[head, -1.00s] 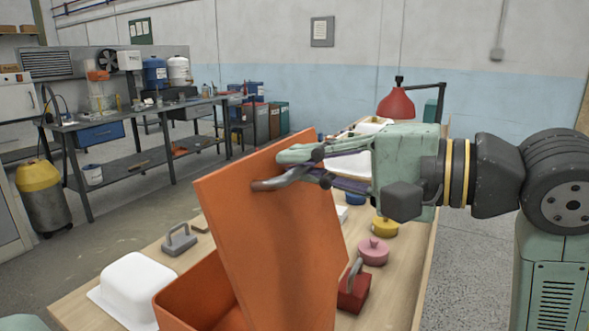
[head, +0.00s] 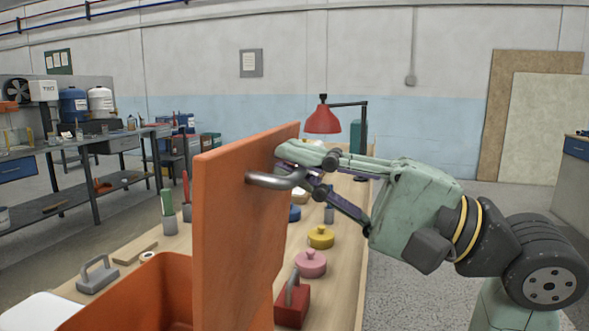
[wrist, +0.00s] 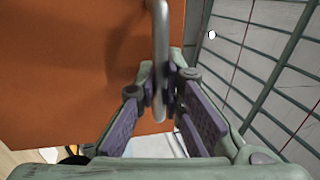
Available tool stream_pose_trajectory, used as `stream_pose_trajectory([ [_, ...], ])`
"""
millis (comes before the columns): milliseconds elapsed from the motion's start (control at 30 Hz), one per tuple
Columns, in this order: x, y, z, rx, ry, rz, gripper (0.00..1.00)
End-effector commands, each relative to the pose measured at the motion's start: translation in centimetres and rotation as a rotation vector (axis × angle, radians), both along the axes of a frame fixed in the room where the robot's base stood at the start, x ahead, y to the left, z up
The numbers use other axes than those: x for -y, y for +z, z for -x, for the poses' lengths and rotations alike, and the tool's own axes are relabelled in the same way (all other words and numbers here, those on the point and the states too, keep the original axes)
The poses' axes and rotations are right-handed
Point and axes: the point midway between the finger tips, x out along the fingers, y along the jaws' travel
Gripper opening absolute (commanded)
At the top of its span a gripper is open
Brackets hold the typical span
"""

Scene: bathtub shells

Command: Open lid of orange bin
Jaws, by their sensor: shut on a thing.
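The orange bin (head: 150,285) stands on the wooden table at the lower left of the head view, its inside partly showing. My gripper (head: 303,172) is shut on this handle. The lid hides part of the table and the bin's right side.
A red block with a grey handle (head: 293,305), a pink lidded pot (head: 310,263) and a yellow one (head: 321,237) stand right of the lid. A red lamp (head: 322,120) stands at the back. A grey handled piece (head: 97,275) lies left.

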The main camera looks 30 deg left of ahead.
Motion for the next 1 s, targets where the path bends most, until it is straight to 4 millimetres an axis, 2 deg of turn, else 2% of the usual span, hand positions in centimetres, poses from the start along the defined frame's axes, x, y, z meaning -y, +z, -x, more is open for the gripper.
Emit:
stream_pose_trajectory([
  [233,0.0,0.0,-0.1,-0.001,-0.001,0.0,0.0],
  [267,0.0,0.0,-0.1,-0.001,-0.001,0.0,0.09],
  [400,0.0,0.0,0.0,-0.001,-0.001,0.0,0.17],
  [733,0.3,-0.1,-0.1,-0.001,-0.001,0.0,0.17],
  [867,1.6,-0.5,-0.5,-0.003,-0.002,0.001,0.17],
  [1000,4.3,-1.4,-1.2,-0.005,-0.004,-0.001,0.17],
])
